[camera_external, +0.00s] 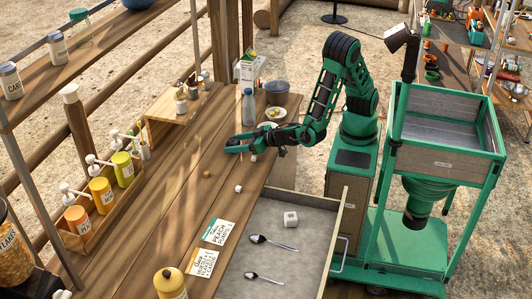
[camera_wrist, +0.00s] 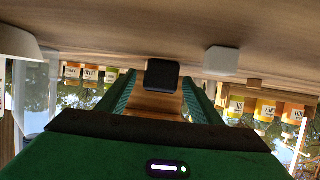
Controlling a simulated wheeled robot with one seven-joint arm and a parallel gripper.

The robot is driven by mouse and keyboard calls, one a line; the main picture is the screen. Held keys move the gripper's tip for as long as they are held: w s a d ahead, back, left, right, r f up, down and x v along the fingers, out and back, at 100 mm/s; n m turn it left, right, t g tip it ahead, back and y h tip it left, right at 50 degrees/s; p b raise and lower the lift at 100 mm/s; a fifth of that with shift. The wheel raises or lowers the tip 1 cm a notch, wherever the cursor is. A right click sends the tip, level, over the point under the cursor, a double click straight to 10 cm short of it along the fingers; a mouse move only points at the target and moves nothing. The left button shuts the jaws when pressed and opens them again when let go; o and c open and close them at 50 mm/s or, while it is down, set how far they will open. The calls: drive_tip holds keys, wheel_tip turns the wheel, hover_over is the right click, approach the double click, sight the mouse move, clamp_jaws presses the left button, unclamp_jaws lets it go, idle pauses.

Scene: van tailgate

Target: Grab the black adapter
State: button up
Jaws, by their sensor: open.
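The black adapter (camera_wrist: 162,74) shows in the wrist view as a small dark block on the wooden counter. It lies straight ahead between the two green fingers of my gripper (camera_wrist: 160,92), near their tips, with some space on each side. In the external view my gripper (camera_external: 236,146) is low over the counter, pointing left, with its fingers apart. I cannot make out the adapter in that view; the gripper may hide it.
A white cube (camera_external: 238,188) lies on the counter; a pale block (camera_wrist: 222,61) shows beside the adapter. A bottle (camera_external: 248,106) and bowl (camera_external: 276,114) stand behind the gripper. An open drawer (camera_external: 262,222) holds spoons. Pump bottles (camera_external: 101,190) line the left side.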

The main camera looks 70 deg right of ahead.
drive_tip(key=shift+w+f, duration=0.2)
drive_tip(key=shift+w, duration=0.3)
drive_tip(key=c, duration=1.2)
drive_tip(key=shift+o, duration=0.2)
drive_tip(key=shift+r, duration=0.1)
